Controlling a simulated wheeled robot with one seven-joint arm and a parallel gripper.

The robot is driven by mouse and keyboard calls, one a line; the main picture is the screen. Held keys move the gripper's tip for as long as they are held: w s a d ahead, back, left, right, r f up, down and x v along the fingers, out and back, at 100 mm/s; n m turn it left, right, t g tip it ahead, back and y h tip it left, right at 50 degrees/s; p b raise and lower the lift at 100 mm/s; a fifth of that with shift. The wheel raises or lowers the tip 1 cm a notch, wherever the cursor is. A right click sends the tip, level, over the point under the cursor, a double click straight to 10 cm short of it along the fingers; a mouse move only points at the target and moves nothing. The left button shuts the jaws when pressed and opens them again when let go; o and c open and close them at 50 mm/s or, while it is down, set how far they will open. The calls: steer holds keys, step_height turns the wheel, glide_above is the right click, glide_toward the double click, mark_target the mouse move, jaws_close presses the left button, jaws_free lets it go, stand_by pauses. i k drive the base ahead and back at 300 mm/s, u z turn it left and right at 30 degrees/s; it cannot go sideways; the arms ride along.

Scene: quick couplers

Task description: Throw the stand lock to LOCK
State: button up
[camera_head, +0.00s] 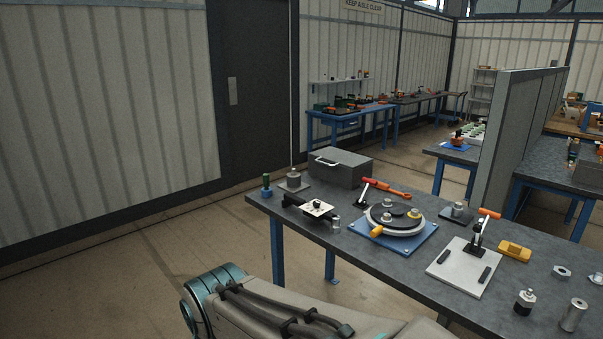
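I cannot read any LOCK marking, so I cannot tell for sure which part is the stand lock. A round grey stand (395,218) with several metal couplers on it sits on a blue base plate (424,237). A yellow-orange handle (377,231) sticks out at its front left edge. To the right, a toggle clamp with an orange grip (489,213) stands on a pale plate (452,272). My arm crosses the bottom of the view; my gripper is out of view.
On the dark workbench (350,256) are a grey box (340,168), a small black fixture with a pale plate (318,208), a yellow block (515,251) and loose metal fittings (524,302). A grey partition (510,130) stands behind. The floor at left is clear.

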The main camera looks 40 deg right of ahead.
mark_target(369, 182)
steer(key=z, duration=0.2)
steer(key=i, duration=1.6)
steer(key=z, duration=1.45)
steer(key=i, duration=0.95)
steer(key=z, duration=1.05)
steer(key=i, duration=0.25)
steer(key=z, duration=0.15)
